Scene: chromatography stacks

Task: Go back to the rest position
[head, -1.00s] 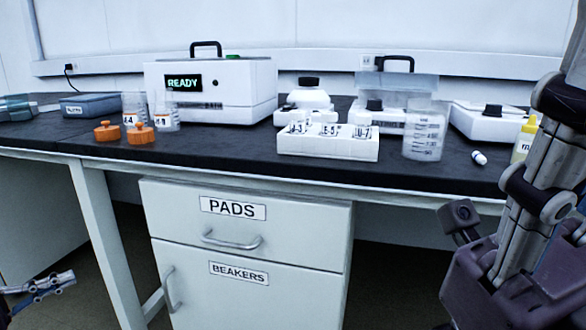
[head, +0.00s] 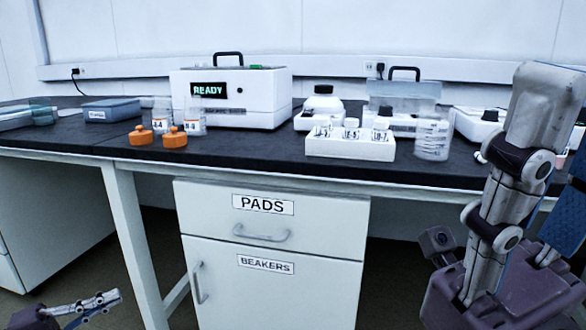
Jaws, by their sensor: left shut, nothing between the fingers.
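My left gripper (head: 92,306) is at the lower left of the head view, low in front of the bench. Its fingers are closed together and hold nothing. It is well away from everything on the bench. My right arm stands folded at the right side of the view, in front of the bench's right part. The right gripper cannot be made out.
The black bench top (head: 260,150) carries a machine reading READY (head: 265,100), a white rack (head: 350,148), a clear beaker (head: 432,140), two jars with two orange caps (head: 174,138) before them, and a blue-grey box (head: 111,110). A cabinet (head: 265,225) labelled PADS and BEAKERS is closed.

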